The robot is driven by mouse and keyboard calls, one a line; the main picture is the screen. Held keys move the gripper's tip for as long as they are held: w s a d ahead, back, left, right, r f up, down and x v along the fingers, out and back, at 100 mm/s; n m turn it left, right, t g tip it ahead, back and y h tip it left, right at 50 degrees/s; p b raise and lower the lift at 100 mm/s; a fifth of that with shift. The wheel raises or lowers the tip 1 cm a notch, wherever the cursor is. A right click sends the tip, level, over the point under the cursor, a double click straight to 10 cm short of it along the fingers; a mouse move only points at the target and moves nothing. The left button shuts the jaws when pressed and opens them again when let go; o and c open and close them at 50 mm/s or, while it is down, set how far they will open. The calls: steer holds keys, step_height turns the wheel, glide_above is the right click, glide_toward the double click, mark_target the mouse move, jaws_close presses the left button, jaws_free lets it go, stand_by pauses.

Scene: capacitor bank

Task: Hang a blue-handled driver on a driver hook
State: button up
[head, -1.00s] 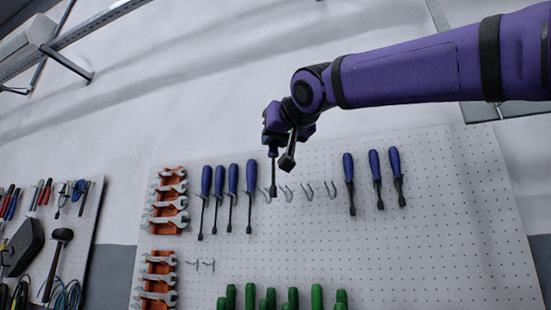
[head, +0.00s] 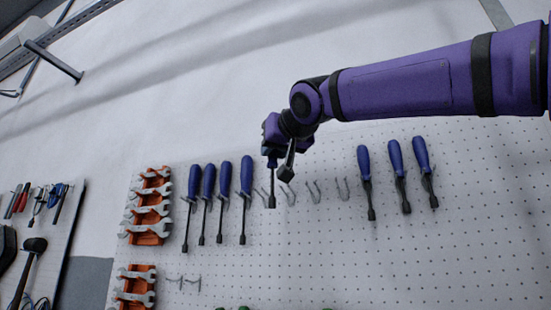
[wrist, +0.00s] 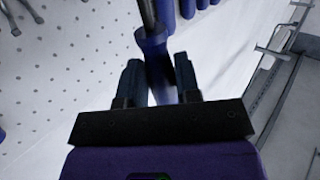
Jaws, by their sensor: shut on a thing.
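My gripper (head: 274,150) is in front of the upper pegboard, shut on a blue-handled driver. In the head view this driver's dark shaft (head: 271,190) points down, just right of the row of hung drivers. Its blue handle (wrist: 152,46) shows between my fingers (wrist: 158,82) in the wrist view. Empty driver hooks (head: 315,191) lie behind and right of the shaft; I cannot tell whether the driver touches a hook. Several blue-handled drivers (head: 208,182) hang left of my gripper, and three (head: 396,158) hang to the right.
The white pegboard (head: 330,250) fills the lower middle. Wrenches sit on orange racks (head: 149,206) at its left. Two empty small hooks (head: 183,281) are below the left drivers. A second tool board (head: 56,240) stands at far left.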

steer(key=shift+w+d, duration=0.2)
steer(key=shift+w, duration=0.65)
steer(key=shift+w+d+f, duration=0.2)
steer(key=shift+w+d, duration=0.3)
steer(key=shift+w, duration=0.8)
steer(key=shift+w+d+f, duration=0.2)
steer(key=shift+w+d, duration=0.3)
steer(key=shift+w, duration=0.85)
steer(key=shift+w+d+f, duration=0.2)
steer(key=shift+w+d, duration=0.3)
steer(key=shift+w, duration=0.8)
steer(key=shift+w+d+f, duration=0.15)
steer(key=shift+w+f, duration=0.1)
steer(key=shift+w, duration=0.1)
